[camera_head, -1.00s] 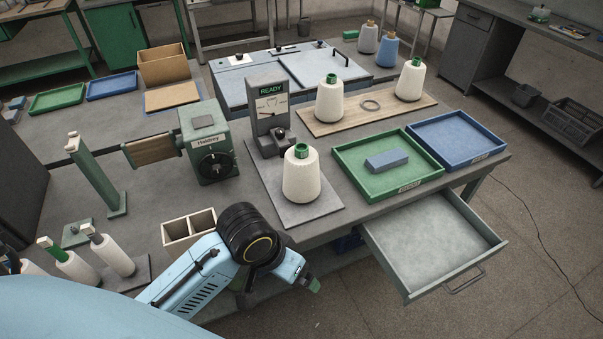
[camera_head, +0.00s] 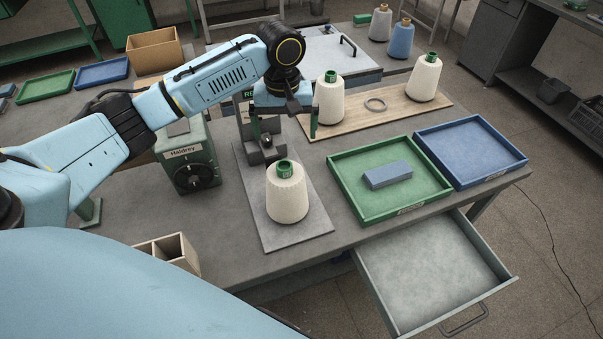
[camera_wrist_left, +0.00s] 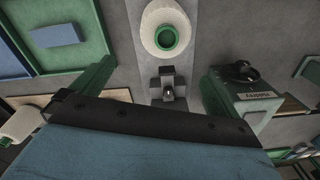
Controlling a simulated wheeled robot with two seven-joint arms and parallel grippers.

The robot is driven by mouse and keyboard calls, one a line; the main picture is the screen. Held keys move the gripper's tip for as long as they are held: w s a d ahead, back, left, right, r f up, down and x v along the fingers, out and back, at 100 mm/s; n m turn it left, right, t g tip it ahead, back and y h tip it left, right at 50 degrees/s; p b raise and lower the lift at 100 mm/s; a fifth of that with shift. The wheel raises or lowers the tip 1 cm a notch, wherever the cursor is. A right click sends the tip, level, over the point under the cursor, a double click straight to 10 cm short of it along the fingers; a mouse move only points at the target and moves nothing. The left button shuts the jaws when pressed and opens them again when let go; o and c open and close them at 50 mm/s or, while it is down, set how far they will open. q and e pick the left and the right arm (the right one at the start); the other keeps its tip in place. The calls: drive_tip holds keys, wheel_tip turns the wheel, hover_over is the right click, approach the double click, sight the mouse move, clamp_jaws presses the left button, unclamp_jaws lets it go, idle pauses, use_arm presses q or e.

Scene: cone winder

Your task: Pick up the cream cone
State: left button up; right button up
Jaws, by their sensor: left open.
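A cream cone (camera_head: 287,197) with a green top stands upright on a grey mat at the front of the table. It also shows at the top of the left wrist view (camera_wrist_left: 164,15). Two more cream cones, a left one (camera_head: 330,102) and a right one (camera_head: 424,78), stand on a wooden board (camera_head: 350,121). My left gripper (camera_head: 284,134) is open and empty, pointing down above the grey gauge stand, behind the front cone and apart from it. Its green fingers straddle the stand's view in the left wrist view (camera_wrist_left: 158,68). My right gripper is out of view.
A green tray (camera_head: 362,212) holding a blue block (camera_head: 388,174) and a blue tray (camera_head: 516,164) lie right of the front cone. A drawer (camera_head: 378,314) stands open below. The green winder (camera_head: 183,171) is left of the gauge stand (camera_head: 266,154).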

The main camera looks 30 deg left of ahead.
sight(284, 165)
use_arm(q)
drive_tip(key=shift+s+f, duration=0.4)
drive_tip(key=shift+f, duration=0.05)
drive_tip(key=shift+s+f, duration=0.5)
drive_tip(key=shift+f, duration=0.1)
wheel_tip(284, 165, down, 4)
drive_tip(key=shift+f, duration=0.2)
drive_tip(key=shift+s+d+f, duration=0.1)
drive_tip(key=shift+s+f, duration=0.1)
drive_tip(key=shift+f, duration=0.7)
drive_tip(key=f, duration=0.3)
drive_tip(key=shift+s+d+f, duration=0.1)
drive_tip(key=shift+d+f, duration=0.15)
drive_tip(key=shift+f, duration=0.3)
drive_tip(key=shift+c, duration=0.3)
drive_tip(key=c, duration=0.7)
drive_tip(key=shift+c, duration=0.7)
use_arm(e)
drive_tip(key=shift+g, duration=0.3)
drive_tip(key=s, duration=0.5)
